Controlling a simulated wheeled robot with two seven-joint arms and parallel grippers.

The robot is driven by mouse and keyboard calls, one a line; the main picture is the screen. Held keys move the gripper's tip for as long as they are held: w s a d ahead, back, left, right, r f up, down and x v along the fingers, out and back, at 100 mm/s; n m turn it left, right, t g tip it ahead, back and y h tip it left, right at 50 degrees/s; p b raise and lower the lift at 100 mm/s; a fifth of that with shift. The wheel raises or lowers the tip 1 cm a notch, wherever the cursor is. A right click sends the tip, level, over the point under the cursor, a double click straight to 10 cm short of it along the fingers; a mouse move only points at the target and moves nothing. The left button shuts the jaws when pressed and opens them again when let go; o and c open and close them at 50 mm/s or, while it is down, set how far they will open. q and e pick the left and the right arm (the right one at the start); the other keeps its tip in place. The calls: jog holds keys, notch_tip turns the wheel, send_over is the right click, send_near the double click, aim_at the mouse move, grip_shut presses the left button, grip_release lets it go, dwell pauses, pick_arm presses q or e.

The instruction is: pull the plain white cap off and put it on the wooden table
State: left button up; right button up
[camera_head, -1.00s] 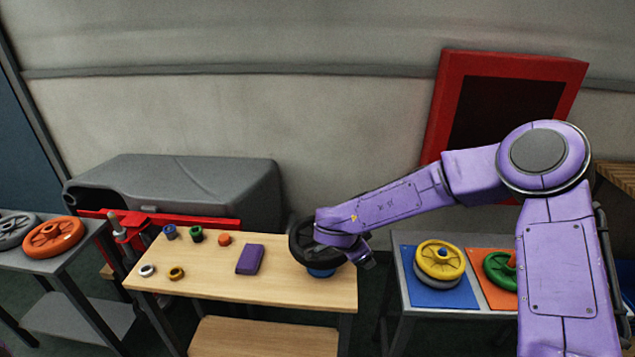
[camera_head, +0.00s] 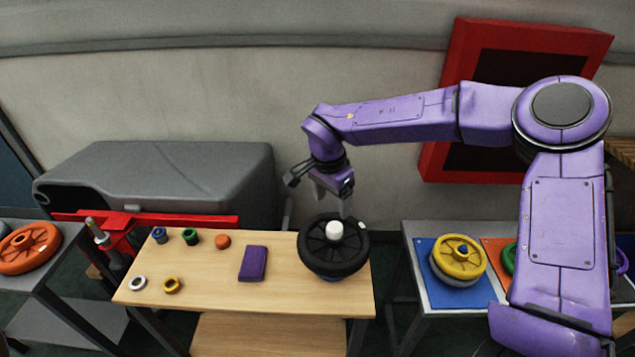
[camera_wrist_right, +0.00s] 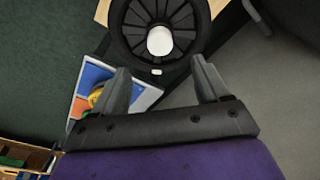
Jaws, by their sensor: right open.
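The plain white cap (camera_head: 334,230) stands upright at the hub of a black spoked wheel (camera_head: 317,262). The wheel lies flat near the right end of the wooden table (camera_head: 215,288), with a bit of blue showing under it. My right gripper (camera_head: 333,203) is above the wheel, apart from the cap, open and empty. In the right wrist view the cap (camera_wrist_right: 160,40) is beyond the open fingers of my right gripper (camera_wrist_right: 160,85), at the wheel's centre. My left gripper does not show.
On the wooden table are a purple block (camera_head: 253,263), a white ring (camera_head: 138,283), a yellow ring (camera_head: 172,286), an orange piece (camera_head: 223,241), and blue and green pieces. A side table at right holds a yellow wheel (camera_head: 460,256). The table's front middle is clear.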

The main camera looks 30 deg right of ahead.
aim_at(334, 227)
jog(key=f, duration=0.4)
jog(key=shift+s+d+p, duration=0.2)
jog(key=shift+d+p, duration=0.1)
jog(key=shift+p, duration=0.1)
jog(key=f, duration=0.4)
jog(key=w+f, duration=0.1)
jog(key=shift+d+f+p, duration=0.3)
jog(key=shift+f+p, duration=0.05)
jog(key=shift+f, duration=0.05)
jog(key=shift+s+f, duration=0.2)
jog(key=c, duration=1.2)
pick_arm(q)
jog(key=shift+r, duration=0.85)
pick_arm(e)
jog(key=shift+c, duration=0.2)
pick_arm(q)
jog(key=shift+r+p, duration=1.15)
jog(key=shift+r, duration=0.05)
pick_arm(e)
jog(key=shift+r, duration=1.05)
notch_tip(334, 227, up, 6)
jog(key=p, duration=0.6)
jog(key=shift+r, duration=0.1)
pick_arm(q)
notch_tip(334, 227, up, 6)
